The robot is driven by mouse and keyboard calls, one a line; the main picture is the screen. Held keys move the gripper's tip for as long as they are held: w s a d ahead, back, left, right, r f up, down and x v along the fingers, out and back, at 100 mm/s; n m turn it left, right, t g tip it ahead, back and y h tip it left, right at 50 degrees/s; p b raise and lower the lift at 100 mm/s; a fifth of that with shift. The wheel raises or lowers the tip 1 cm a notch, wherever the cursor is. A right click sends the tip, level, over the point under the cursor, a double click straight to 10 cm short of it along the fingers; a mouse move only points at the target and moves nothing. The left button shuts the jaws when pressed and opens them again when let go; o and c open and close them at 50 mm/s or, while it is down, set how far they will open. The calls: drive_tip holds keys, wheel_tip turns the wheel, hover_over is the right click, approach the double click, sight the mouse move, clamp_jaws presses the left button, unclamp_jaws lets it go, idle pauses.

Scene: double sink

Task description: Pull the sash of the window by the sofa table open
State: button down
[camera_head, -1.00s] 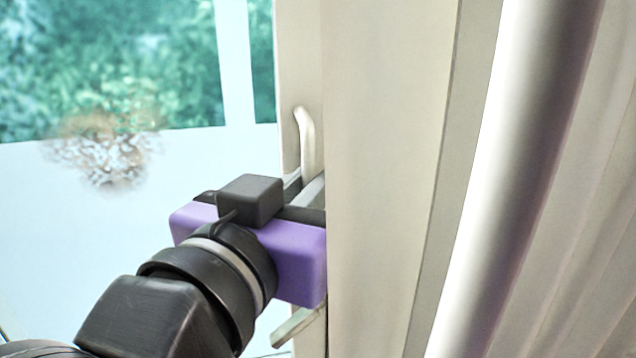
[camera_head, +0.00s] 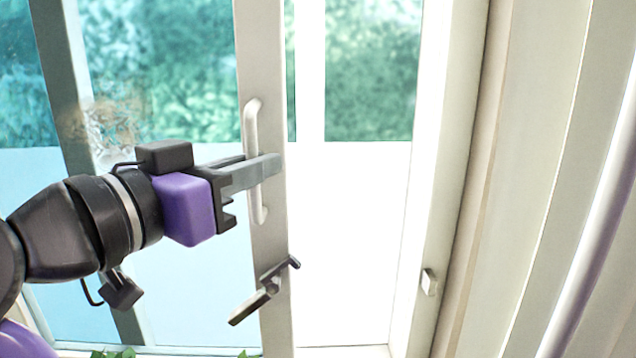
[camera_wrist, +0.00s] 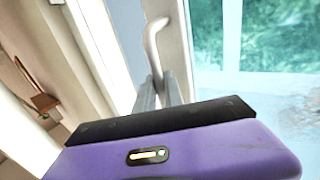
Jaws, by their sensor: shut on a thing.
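The window sash (camera_head: 272,222) stands away from the right frame post (camera_head: 445,180), with a wide gap between them. A white, bow-shaped upright handle (camera_head: 251,125) is on the sash's edge stile. My gripper (camera_head: 262,170) reaches in from the left and is shut on the handle at its middle. In the wrist view the handle (camera_wrist: 152,40) rises above my gripper's fingers (camera_wrist: 160,92), which lie on either side of it. The palm body hides the handle's lower part there. A lever latch (camera_head: 265,290) sits lower on the stile.
A small catch (camera_head: 429,282) is on the right frame post. Green leaves (camera_head: 115,353) show at the bottom edge. The opening between sash and post is clear.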

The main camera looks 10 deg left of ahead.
drive_tip(key=s+a, duration=0.4)
drive_tip(key=a, duration=1)
drive_tip(key=c, duration=1.5)
unclamp_jaws()
drive_tip(key=shift+o, duration=0.2)
drive_tip(key=b+v, duration=0.3)
drive_tip(key=v, duration=0.4)
drive_tip(key=shift+s, duration=0.4)
drive_tip(key=shift+a+r, duration=0.1)
